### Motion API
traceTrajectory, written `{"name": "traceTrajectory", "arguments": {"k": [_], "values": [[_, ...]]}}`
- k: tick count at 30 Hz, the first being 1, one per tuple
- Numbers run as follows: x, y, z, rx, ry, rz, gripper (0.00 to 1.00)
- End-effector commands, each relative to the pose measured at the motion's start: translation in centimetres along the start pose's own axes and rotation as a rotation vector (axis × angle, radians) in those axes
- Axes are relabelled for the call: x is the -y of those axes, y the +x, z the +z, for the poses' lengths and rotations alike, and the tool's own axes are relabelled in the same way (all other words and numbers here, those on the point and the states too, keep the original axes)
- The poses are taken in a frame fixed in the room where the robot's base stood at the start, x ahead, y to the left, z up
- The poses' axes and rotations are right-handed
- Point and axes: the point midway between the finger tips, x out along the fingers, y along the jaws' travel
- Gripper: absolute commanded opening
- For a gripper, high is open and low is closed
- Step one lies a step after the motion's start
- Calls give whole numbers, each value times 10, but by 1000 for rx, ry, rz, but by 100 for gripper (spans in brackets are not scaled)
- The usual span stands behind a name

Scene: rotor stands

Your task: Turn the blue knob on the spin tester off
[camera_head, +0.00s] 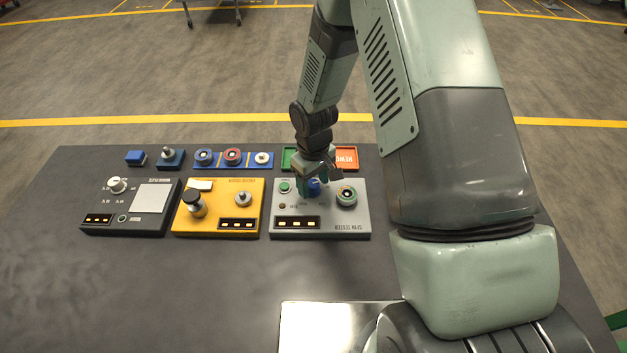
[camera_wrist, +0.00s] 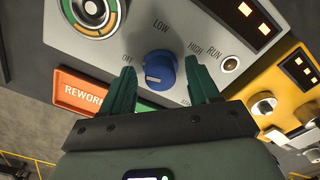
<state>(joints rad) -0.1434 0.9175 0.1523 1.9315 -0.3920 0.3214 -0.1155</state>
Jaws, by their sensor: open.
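The grey spin tester (camera_head: 350,225) stands on the dark table. Its blue knob (camera_head: 314,187) is partly hidden by my gripper (camera_head: 318,176) in the head view. In the wrist view the blue knob (camera_wrist: 160,66) sits between the two green fingertips of my open gripper (camera_wrist: 161,70), with a visible gap on each side. A white mark on the knob faces the left finger side. The labels LOW and HIGH are readable around the knob.
The tester also carries a ringed dial (camera_head: 346,195), a green button (camera_head: 285,187) and a lit display (camera_head: 297,223). A yellow panel (camera_head: 218,228) and a dark panel (camera_head: 140,228) stand to the left. An orange REWORK tray (camera_head: 346,157) lies behind. The front table area is clear.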

Motion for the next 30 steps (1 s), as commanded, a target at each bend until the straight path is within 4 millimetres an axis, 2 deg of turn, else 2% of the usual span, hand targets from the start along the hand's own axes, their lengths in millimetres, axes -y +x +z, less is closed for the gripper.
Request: {"name": "traceTrajectory", "arguments": {"k": [5,12,18,22,30], "values": [[-1,-19,-1,-4,1,2,61],[-1,-68,-1,-5,1,3,61],[0,-98,0,-2,0,1,61],[0,-106,0,-2,-1,1,61],[0,-108,0,0,-1,0,61]]}}
